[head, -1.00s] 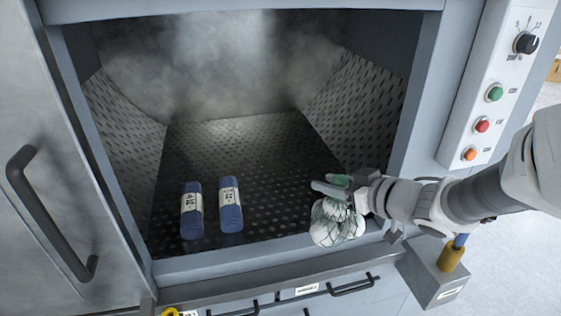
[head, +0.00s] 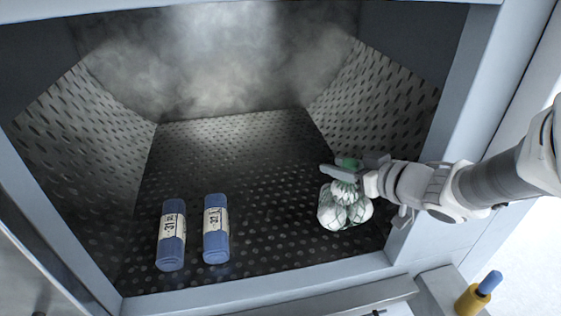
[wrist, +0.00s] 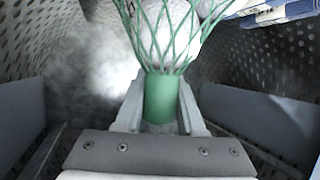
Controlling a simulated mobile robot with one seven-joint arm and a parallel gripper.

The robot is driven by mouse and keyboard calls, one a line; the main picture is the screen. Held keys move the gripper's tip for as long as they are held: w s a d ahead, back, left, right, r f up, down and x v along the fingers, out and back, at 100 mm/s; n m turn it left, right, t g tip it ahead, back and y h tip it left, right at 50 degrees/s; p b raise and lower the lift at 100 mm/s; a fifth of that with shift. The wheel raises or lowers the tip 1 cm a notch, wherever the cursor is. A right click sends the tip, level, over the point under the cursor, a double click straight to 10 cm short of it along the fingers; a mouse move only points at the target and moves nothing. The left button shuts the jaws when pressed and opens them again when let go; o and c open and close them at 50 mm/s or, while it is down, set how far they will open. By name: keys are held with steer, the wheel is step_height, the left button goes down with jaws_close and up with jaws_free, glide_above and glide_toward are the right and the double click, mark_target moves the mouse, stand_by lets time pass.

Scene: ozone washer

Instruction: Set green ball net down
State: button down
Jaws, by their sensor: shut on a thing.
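The green ball net (head: 343,207) is a green mesh bag of several white balls with a green neck. My gripper (head: 345,168) is shut on its green neck, inside the washer chamber at the right. The balls hang below the jaws, low over the perforated floor (head: 255,185); I cannot tell whether they touch it. In the wrist view the green neck (wrist: 160,98) sits between both fingers, with mesh and white balls beyond it.
Two blue rolled bundles with white labels, one on the left (head: 172,250) and one beside it (head: 216,244), lie on the chamber floor. Sloped perforated walls flank the floor, and mist hangs at the back. A front sill (head: 260,286) edges the opening. The floor's middle is clear.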

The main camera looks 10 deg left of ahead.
steer(key=shift+w+a+f, duration=0.2)
steer(key=shift+w+a, duration=0.1)
steer(key=w+a+f+b, duration=0.3)
steer(key=w+a+f, duration=0.1)
steer(key=a+f, duration=0.6)
steer(key=shift+w+f+b, duration=0.25)
steer(key=shift+w+b, duration=0.1)
steer(key=shift+f, duration=0.2)
steer(key=c, duration=0.5)
jaws_free()
